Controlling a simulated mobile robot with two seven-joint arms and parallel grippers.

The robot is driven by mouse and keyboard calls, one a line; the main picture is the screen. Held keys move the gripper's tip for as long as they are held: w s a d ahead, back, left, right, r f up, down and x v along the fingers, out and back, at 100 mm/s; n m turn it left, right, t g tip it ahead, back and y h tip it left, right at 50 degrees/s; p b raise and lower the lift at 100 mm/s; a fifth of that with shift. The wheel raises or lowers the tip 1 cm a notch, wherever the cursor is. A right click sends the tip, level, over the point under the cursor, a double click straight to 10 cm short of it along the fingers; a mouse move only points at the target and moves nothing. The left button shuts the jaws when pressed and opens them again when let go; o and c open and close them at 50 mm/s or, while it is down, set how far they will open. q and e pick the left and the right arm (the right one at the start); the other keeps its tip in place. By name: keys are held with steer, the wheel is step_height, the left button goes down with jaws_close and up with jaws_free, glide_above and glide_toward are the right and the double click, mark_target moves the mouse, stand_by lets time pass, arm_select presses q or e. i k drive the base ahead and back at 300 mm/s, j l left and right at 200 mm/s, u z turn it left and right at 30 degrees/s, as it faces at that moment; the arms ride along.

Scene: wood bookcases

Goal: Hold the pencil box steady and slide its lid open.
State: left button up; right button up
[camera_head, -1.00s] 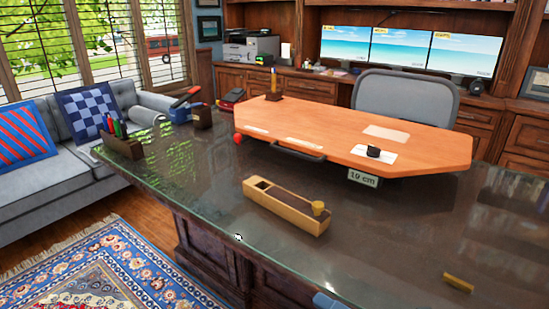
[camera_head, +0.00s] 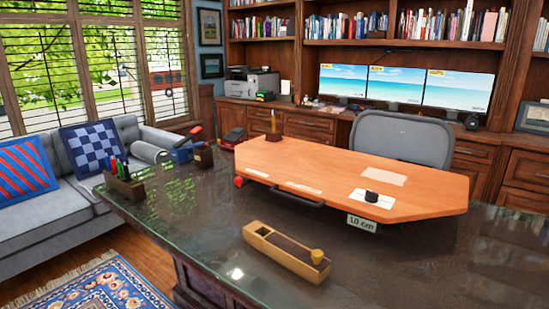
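The pencil box (camera_head: 272,256) is a long, narrow light-wood box on the dark glossy desk, lying at a slant from upper left to lower right. A small opening shows at the box's left end. Neither of my grippers is in view, and nothing touches the box.
A raised orange-wood board (camera_head: 345,178) with a "10 cm" label stands behind the box. A pen holder (camera_head: 124,183) is at the desk's left, with a small dark cup (camera_head: 203,157) and a stapler-like item farther back. The desk around the box is clear.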

mark_target(315, 258)
steer(key=j+z, duration=0.65)
steer(key=z, duration=0.25)
steer(key=k+j+z, duration=0.1)
steer(key=j, duration=0.25)
steer(key=k+j+z, duration=0.1)
steer(key=j, duration=0.2)
steer(key=k+j+z, duration=0.1)
steer(key=j, duration=0.25)
steer(key=i+j, duration=0.65)
